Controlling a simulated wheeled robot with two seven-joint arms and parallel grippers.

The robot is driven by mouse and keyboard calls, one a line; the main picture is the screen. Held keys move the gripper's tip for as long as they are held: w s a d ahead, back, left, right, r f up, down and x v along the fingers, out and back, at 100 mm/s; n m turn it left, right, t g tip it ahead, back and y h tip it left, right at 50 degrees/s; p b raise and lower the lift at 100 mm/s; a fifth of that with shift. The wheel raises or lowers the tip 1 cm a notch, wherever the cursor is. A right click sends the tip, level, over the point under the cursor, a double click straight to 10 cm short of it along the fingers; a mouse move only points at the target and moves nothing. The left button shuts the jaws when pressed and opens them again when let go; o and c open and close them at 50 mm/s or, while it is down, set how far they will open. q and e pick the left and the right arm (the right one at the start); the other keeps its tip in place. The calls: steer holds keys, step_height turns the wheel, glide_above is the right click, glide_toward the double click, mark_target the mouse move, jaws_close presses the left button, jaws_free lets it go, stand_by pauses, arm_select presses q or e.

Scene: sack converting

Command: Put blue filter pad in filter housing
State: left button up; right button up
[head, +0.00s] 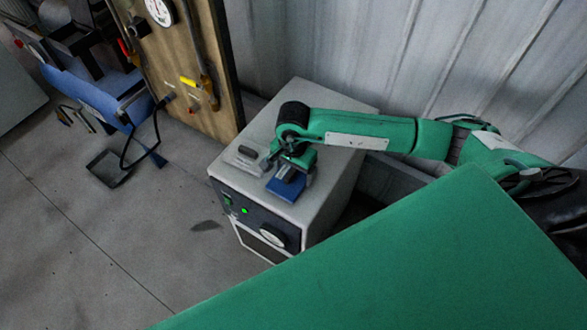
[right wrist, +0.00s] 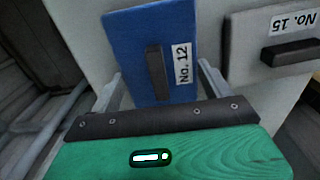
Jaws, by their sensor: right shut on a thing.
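The blue filter pad (head: 286,187) is a flat blue piece at the top of the white cabinet, near its front edge. In the right wrist view the blue pad (right wrist: 130,45) has a dark bar handle and a label "No. 12". My right gripper (head: 290,168) is shut on it, with a finger on either side in the right wrist view (right wrist: 158,88). The white cabinet (head: 325,110) has a front panel with a green light and a dial; I cannot tell which part is the filter housing. My left gripper is not in view.
A grey piece (head: 243,158) lies on the cabinet top left of my gripper; in the right wrist view the grey piece (right wrist: 250,62) has a dark handle and a label "No. 15". A wooden tool board (head: 185,60) stands behind left. The floor (head: 110,235) at left is mostly clear.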

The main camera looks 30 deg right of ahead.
steer(key=shift+f, duration=0.1)
steer(key=o, duration=0.9)
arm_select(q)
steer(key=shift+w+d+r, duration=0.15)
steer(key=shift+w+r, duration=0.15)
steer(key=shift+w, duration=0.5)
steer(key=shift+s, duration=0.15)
